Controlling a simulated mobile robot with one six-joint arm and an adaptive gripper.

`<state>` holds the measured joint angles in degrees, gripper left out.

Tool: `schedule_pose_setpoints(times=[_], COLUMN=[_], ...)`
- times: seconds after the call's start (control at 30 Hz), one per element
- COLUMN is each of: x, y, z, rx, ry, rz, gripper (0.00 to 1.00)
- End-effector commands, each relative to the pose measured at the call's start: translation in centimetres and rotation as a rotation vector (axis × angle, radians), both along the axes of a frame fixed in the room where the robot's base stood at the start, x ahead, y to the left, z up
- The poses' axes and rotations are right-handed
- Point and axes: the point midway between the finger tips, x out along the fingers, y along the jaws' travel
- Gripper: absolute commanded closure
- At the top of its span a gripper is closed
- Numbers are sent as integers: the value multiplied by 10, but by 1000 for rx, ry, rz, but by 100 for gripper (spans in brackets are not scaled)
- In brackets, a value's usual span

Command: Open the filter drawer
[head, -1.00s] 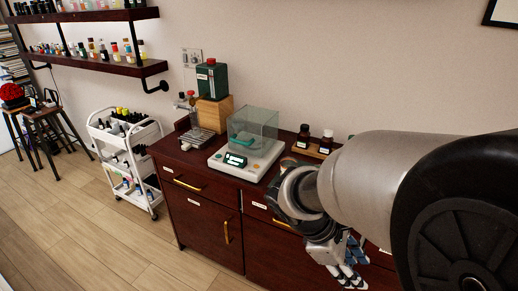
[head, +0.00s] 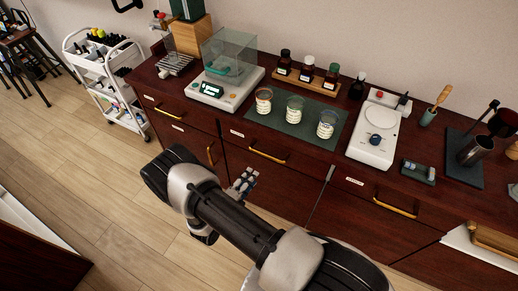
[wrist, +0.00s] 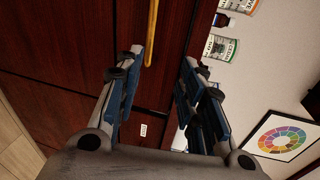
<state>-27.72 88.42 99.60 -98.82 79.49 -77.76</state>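The dark red-brown cabinet has a row of drawers with brass handles. The middle drawer (head: 291,165) has a handle (head: 268,156), and its front looks flush. A left drawer (head: 186,127) and a right drawer (head: 372,205) also look shut. Their small white labels are too small to read, so I cannot tell which is the filter drawer. My gripper (head: 243,180) is just in front of and below the middle handle. In the wrist view my gripper (wrist: 160,72) is open and empty. A brass handle (wrist: 152,30) shows near and partly between its fingertips; no contact is visible.
On the cabinet top stand a glass-covered balance (head: 226,75), several bottles in a wooden rack, three jars on a dark mat (head: 270,128) and a white scale (head: 373,145). A white cart (head: 105,75) stands at the left. The floor before the cabinet is clear at left.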

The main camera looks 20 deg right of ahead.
Motion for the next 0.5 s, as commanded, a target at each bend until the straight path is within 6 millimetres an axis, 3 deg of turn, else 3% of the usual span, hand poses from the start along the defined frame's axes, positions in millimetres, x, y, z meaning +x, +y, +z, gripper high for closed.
schedule_pose_setpoints(times=[0.23,0.5], x=[-1,27], y=[-2,-41], z=[-20,-30], rx=[-45,-42], ry=[62,59], rz=[69,61], gripper=[64,64])
